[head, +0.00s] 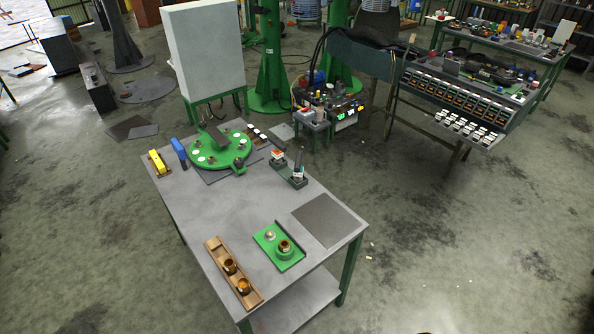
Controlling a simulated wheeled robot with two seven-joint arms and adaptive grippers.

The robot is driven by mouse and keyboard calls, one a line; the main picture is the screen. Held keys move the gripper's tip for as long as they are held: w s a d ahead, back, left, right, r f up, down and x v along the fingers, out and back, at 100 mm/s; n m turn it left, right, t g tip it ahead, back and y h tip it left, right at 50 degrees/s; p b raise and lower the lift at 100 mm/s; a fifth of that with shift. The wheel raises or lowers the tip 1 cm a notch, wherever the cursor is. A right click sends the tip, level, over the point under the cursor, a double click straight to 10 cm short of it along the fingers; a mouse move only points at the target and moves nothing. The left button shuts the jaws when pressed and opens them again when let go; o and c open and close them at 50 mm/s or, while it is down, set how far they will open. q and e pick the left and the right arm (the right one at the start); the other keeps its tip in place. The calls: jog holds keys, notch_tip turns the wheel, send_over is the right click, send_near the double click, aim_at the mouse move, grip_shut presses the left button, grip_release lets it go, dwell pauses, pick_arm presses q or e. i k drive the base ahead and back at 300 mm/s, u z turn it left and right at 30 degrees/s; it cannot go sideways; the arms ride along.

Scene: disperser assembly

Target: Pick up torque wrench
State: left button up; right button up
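Neither of my grippers shows in the head view. No tool can be surely told as the torque wrench at this size. A small dark holder (291,178) stands near the right edge of the grey table (215,210). An upright dark tool with a light band (299,164) stands at it, and a short orange-and-white piece (278,154) is at its far end. A blue upright item (179,150) and a yellow item (158,163) stand near the table's far left corner.
A green round fixture (205,159) sits at the table's far end. A wooden tray (215,245) with copper-coloured parts and a green plate (266,241) with a round part are nearer. A dark flat pad (330,220) lies at right. The table's middle is clear.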

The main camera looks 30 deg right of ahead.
aim_at(298, 170)
jog(key=z, duration=2.9)
jog(key=i, duration=3.65)
jog(key=u, duration=2.5)
jog(key=i, duration=1.55)
